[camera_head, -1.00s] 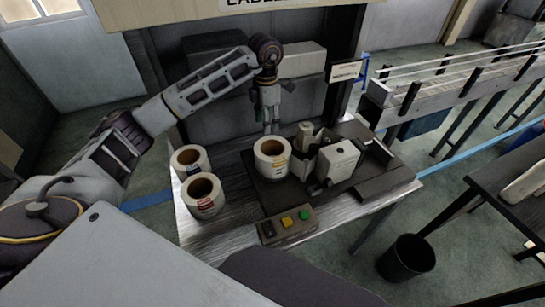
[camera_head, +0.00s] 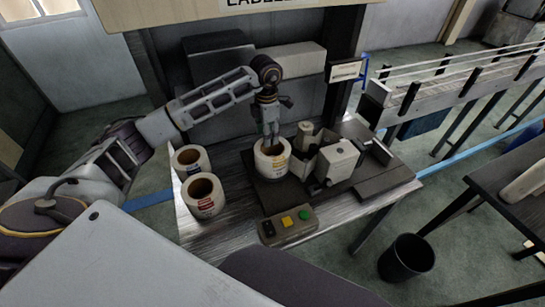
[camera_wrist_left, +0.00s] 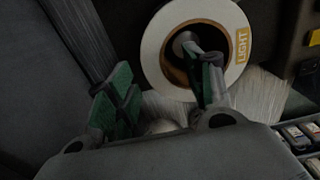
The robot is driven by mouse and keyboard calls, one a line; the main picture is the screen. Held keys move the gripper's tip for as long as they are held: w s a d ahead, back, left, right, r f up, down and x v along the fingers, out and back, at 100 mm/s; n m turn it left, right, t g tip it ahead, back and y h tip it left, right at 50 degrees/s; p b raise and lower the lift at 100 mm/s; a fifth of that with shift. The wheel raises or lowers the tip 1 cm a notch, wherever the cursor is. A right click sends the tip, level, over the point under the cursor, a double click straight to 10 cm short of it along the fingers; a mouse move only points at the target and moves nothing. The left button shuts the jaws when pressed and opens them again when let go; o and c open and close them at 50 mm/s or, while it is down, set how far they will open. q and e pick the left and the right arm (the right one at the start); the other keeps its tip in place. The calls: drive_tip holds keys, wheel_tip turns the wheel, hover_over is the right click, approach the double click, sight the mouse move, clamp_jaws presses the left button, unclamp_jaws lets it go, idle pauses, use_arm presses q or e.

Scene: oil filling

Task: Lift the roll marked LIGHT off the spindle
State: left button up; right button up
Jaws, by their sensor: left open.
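The roll marked LIGHT (camera_wrist_left: 152,52) is white with a brown core and an orange label. In the head view this roll (camera_head: 272,166) sits flat on the labelling machine's dark plate (camera_head: 275,195). A grey spindle end (camera_wrist_left: 183,43) appears inside the core in the left wrist view. My left gripper (camera_head: 269,142) is open, pointing down at the roll. In the left wrist view my left gripper (camera_wrist_left: 163,90) has one green-padded finger over the core and the other outside the rim; contact is unclear. My right gripper is not in view.
Two other rolls, the rear one (camera_head: 181,169) and the red-labelled front one (camera_head: 204,207), stand left of the machine. A grey applicator block (camera_head: 338,160) stands close right of the LIGHT roll. A button box (camera_head: 288,225) lies in front. A black bin (camera_head: 406,258) stands on the floor.

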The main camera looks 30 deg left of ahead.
use_arm(q)
wheel_tip(320, 180, down, 3)
drive_tip(key=shift+w+r, duration=0.1)
drive_tip(key=shift+f+p, duration=0.3)
drive_tip(key=shift+f, duration=0.5)
drive_tip(key=c, duration=0.9)
drive_tip(key=shift+c, duration=1.1)
clamp_jaws()
drive_tip(key=shift+r, duration=0.15)
drive_tip(key=shift+w+r, duration=0.1)
drive_tip(key=shift+r, duration=0.4)
wheel_tip(320, 180, up, 4)
drive_tip(key=shift+r, duration=0.1)
wheel_tip(320, 180, up, 3)
drive_tip(key=shift+r+b, duration=0.1)
drive_tip(key=shift+b, duration=0.25)
drive_tip(key=shift+r, duration=0.7)
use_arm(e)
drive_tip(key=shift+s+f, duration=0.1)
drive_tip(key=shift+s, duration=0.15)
